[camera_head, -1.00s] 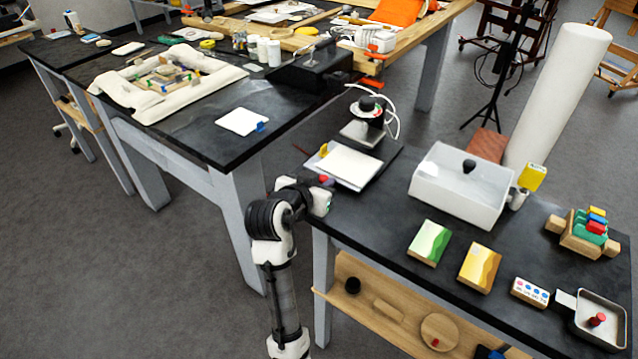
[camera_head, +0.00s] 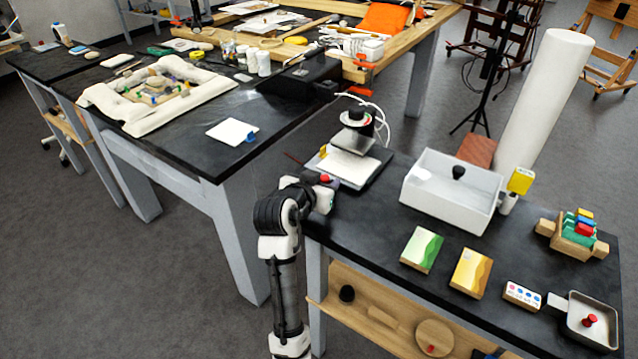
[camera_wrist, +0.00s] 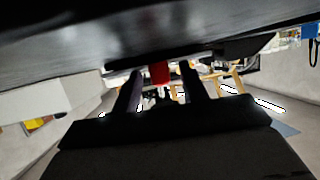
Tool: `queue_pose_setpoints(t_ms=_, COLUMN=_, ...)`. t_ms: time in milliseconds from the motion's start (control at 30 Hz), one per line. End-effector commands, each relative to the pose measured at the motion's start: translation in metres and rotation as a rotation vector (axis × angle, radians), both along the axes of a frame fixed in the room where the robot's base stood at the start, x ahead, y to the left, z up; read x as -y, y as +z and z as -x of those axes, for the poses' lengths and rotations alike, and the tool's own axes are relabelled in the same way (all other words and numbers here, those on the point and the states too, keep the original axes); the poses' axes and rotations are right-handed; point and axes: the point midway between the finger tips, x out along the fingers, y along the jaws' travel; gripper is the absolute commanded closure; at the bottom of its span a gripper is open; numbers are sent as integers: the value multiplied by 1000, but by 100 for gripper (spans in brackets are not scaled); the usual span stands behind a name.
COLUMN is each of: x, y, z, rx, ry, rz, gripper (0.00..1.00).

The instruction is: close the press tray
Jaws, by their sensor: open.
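The press (camera_head: 357,128) stands at the back left corner of the right-hand table, with a black knob-like top and a pale plate below it. Its tray (camera_head: 347,164) carries a white sheet, with its rear under the press head and its front still showing. A red knob (camera_head: 325,179) is at the tray's near side, beside the end of my arm. In the wrist view a red piece (camera_wrist: 158,73) sits just beyond and between the two dark fingers of my gripper (camera_wrist: 160,87). The fingers are apart. Whether they touch the tray is not clear.
A white open box (camera_head: 450,200) stands right of the press. Green (camera_head: 421,250) and yellow (camera_head: 469,272) blocks lie in front of it. A metal pan (camera_head: 590,322) is at the right. Cables loop behind the press. A gap separates this table from the left one.

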Motion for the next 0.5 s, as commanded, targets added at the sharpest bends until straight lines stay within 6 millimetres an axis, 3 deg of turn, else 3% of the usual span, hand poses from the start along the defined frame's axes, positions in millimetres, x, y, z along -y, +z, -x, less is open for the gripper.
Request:
queue_pose_setpoints(t_ms=167, x=-7, y=5, z=13, rx=3, ry=2, rz=1, gripper=57)
queue_pose_setpoints(t_ms=500, x=-40, y=35, z=76, rx=4, ry=4, rz=-1, gripper=57)
